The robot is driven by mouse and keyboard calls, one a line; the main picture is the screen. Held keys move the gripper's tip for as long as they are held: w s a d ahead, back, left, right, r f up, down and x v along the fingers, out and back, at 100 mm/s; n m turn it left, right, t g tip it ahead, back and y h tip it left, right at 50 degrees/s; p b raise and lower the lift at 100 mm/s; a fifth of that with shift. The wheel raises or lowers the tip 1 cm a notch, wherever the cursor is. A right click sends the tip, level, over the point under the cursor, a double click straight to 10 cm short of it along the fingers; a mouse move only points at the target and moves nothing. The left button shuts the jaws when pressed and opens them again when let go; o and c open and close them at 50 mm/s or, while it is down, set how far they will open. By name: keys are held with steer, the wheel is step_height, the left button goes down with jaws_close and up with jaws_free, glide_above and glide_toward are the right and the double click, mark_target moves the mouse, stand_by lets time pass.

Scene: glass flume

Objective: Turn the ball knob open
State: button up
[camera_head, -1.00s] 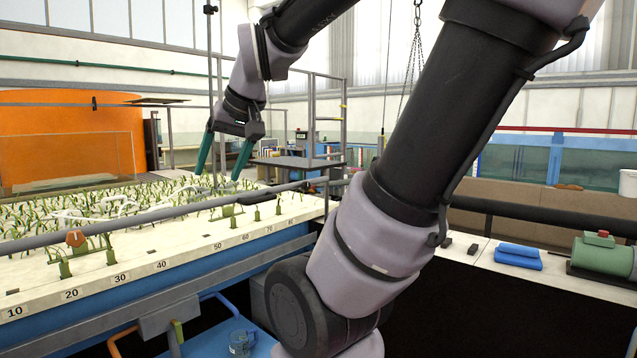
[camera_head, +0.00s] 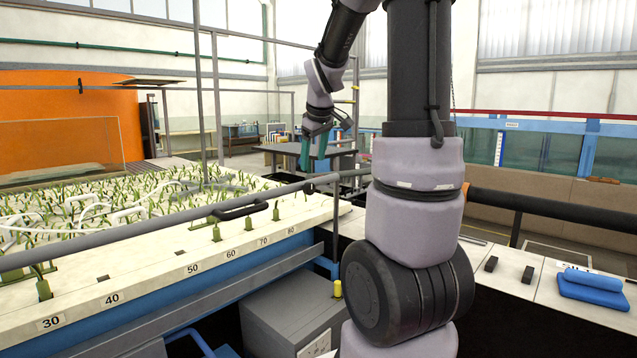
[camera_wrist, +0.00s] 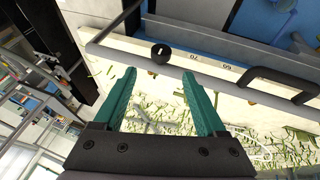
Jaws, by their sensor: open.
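My gripper (camera_head: 313,150) is open and empty, raised beyond the far end of the planted flume bed. Its two green fingers (camera_wrist: 158,76) point forward in the wrist view, with nothing between them. A dark round knob-like part (camera_wrist: 161,54) sits on the grey rail just beyond the fingertips in that view, apart from them. A dark round part also shows on the rail in the head view (camera_head: 309,188), below my gripper. I cannot tell whether either is the ball knob. A small yellow capped part (camera_head: 337,289) stands beside a grey box, low down, partly near my arm.
The grey rail (camera_head: 150,219) with a black handle (camera_head: 240,211) runs along the numbered bed edge (camera_head: 165,265). A grey box (camera_head: 292,310) stands below it. A white ledge with a blue folded item (camera_head: 592,288) is at right.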

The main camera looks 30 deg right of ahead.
mark_target(310, 184)
steer(key=x, duration=1)
steer(key=shift+a, duration=0.1)
jaws_close()
